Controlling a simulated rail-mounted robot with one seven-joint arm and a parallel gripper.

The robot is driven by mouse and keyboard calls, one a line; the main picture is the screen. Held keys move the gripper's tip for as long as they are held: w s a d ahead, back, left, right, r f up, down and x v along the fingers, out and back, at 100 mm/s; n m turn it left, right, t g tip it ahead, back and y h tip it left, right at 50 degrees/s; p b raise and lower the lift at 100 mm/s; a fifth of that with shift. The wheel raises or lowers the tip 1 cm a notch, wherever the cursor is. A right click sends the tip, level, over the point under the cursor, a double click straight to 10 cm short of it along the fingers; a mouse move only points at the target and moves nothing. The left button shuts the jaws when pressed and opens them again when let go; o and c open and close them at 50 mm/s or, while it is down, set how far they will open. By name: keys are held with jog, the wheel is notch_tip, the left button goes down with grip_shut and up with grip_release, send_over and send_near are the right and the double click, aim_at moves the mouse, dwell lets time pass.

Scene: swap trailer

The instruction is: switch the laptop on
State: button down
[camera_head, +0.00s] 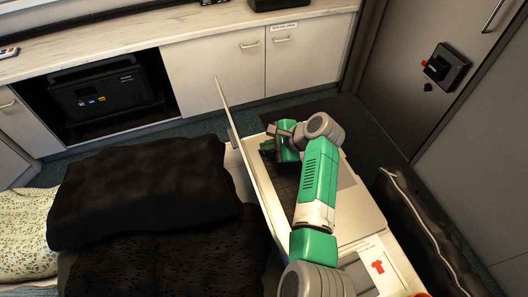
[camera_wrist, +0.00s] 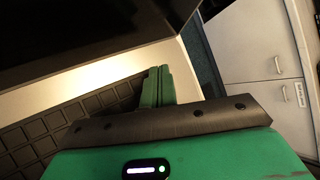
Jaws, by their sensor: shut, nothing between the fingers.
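The laptop stands open on a pale surface. Its raised screen (camera_head: 258,180) shows nearly edge-on as a thin pale panel in the head view. In the wrist view the dark screen (camera_wrist: 80,25) fills the upper left and shows no lit picture. The dark keyboard (camera_wrist: 50,135) lies below it, with a pale strip of the base between. My gripper (camera_head: 267,146) is over the far end of the laptop base. Its green fingers (camera_wrist: 158,84) are shut and empty, beside the keyboard's end over the pale strip. I cannot tell whether they touch it. The power button is not discernible.
White cabinets (camera_head: 212,72) under a counter (camera_head: 130,42) stand behind. A black device (camera_head: 98,97) sits in an open niche. Dark cushions (camera_head: 145,195) lie left of the laptop. A card with a red shirt picture (camera_head: 372,262) is in front. A grey door (camera_head: 400,75) is at right.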

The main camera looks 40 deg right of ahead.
aim_at(268, 154)
jog(key=shift+f, duration=0.15)
jog(key=shift+f, duration=0.3)
jog(key=shift+f, duration=0.3)
dwell(0.4)
jog(key=shift+r, duration=0.1)
jog(key=shift+r+p, duration=0.65)
notch_tip(268, 154, up, 5)
jog(key=p, duration=0.5)
jog(key=shift+r, duration=0.1)
